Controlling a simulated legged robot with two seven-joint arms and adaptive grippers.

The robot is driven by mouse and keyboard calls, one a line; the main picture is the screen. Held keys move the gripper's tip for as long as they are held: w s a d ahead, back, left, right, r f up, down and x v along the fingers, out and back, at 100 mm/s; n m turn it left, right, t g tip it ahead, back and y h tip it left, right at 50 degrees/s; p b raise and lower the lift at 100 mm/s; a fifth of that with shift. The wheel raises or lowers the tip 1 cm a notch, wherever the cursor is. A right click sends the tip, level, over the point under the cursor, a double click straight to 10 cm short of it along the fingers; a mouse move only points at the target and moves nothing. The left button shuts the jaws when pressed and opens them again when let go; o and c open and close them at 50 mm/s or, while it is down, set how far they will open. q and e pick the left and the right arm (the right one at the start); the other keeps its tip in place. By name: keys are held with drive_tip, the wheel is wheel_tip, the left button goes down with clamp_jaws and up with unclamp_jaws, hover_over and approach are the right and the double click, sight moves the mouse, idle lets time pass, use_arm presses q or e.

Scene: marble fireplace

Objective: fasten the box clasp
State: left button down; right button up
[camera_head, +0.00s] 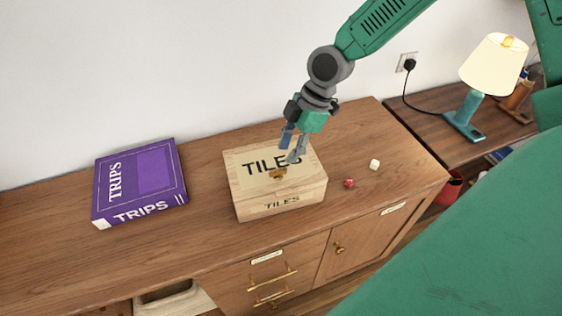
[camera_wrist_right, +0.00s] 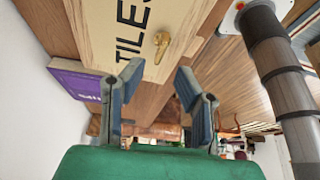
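The wooden box (camera_head: 250,194) marked "TILES" stands on the sideboard with its lid down. Its brass clasp (camera_head: 278,173) sits at the front edge of the lid, and it shows in the right wrist view (camera_wrist_right: 162,44) too. I cannot tell whether the clasp is fastened. My right gripper (camera_head: 291,152) is over the box lid, just behind the clasp. In the right wrist view its two fingers (camera_wrist_right: 158,80) are spread apart with nothing between them. The gripper covers part of the lettering on the lid. My left gripper is not in view.
A purple "TRIPS" box (camera_head: 140,183) lies to the left on the sideboard (camera_head: 60,250). A red die (camera_head: 349,183) and a white die (camera_head: 375,164) lie right of the tile box. A lamp (camera_head: 494,65) stands on a farther table. The sideboard between the two boxes is clear.

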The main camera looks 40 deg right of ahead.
drive_tip(key=v, duration=0.5)
drive_tip(key=shift+d+r, duration=0.2)
drive_tip(key=s+a+f+m+g, duration=0.1)
drive_tip(key=s+a+f+m, duration=0.2)
drive_tip(key=s+f+m, duration=0.4)
drive_tip(key=s+a+f+m, duration=0.2)
drive_tip(key=s+a+f, duration=0.1)
drive_tip(key=s+f, duration=0.4)
drive_tip(key=s+d+f+m+h, duration=0.2)
drive_tip(key=s+f+m+h, duration=0.2)
drive_tip(key=s+f+m, duration=0.45)
wheel_tip(320, 180, down, 13)
drive_tip(key=n+b, duration=0.2)
drive_tip(key=b, duration=1.3)
drive_tip(key=shift+w+f+n+t, duration=0.15)
drive_tip(key=shift+w+n+t, duration=0.1)
drive_tip(key=shift+n+t, duration=0.1)
